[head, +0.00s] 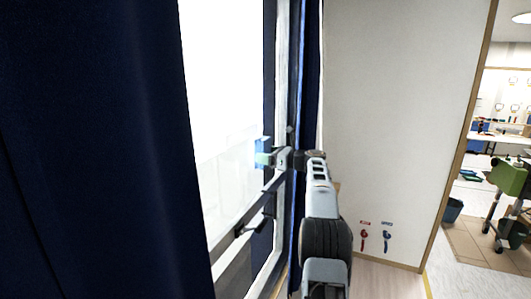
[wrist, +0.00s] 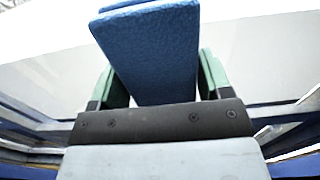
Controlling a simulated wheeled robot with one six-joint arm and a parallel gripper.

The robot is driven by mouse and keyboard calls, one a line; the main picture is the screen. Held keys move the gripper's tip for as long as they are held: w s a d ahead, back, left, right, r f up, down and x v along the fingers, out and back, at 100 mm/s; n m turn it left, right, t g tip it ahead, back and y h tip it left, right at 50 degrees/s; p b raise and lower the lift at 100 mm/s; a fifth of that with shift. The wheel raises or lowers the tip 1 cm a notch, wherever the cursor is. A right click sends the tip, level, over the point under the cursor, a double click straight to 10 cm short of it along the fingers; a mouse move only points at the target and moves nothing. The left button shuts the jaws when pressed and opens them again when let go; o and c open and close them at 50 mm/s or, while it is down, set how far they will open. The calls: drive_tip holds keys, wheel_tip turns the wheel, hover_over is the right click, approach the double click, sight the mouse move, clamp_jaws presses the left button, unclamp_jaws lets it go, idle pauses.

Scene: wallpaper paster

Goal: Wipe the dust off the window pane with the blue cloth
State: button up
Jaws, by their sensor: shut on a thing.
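The window pane (head: 225,175) is tall and very bright, with a paler grey, hazy lower part. I cannot tell whether that haze is dust. My gripper (head: 264,158) reaches toward the pane near its right side. Its green fingers are shut on the blue cloth (head: 262,145). In the wrist view the cloth (wrist: 150,50) is a thick blue pad between the fingers of my gripper (wrist: 160,82), standing out toward the pane (wrist: 255,70). I cannot tell whether the cloth touches the glass. Part of the pane behind the cloth is hidden.
A dark blue curtain (head: 90,150) covers the left of the head view, and a narrow one (head: 311,60) hangs right of the window. A window handle (head: 250,226) sticks out below my gripper. A white wall (head: 400,110) stands to the right, with an opening beyond it.

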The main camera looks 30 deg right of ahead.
sight(252, 157)
drive_tip(key=shift+w+d+r+p, duration=0.25)
drive_tip(key=shift+w+d+p, duration=0.4)
drive_tip(key=shift+p, duration=1.15)
drive_tip(key=shift+d+p, duration=0.4)
drive_tip(key=shift+p, duration=0.35)
drive_tip(key=shift+w+d+f+p, duration=0.1)
drive_tip(key=shift+f+p, duration=0.1)
drive_tip(key=shift+p, duration=0.1)
drive_tip(key=shift+f, duration=0.1)
drive_tip(key=shift+s+a, duration=0.4)
drive_tip(key=shift+a, duration=0.25)
drive_tip(key=shift+s+a, duration=0.35)
drive_tip(key=shift+a, duration=0.25)
drive_tip(key=shift+s+a, duration=0.15)
drive_tip(key=shift+a, duration=0.15)
drive_tip(key=shift+s+a, duration=0.15)
drive_tip(key=shift+s+a, duration=0.5)
drive_tip(key=shift+a, duration=0.2)
drive_tip(key=shift+s+a, duration=0.45)
drive_tip(key=shift+a, duration=0.25)
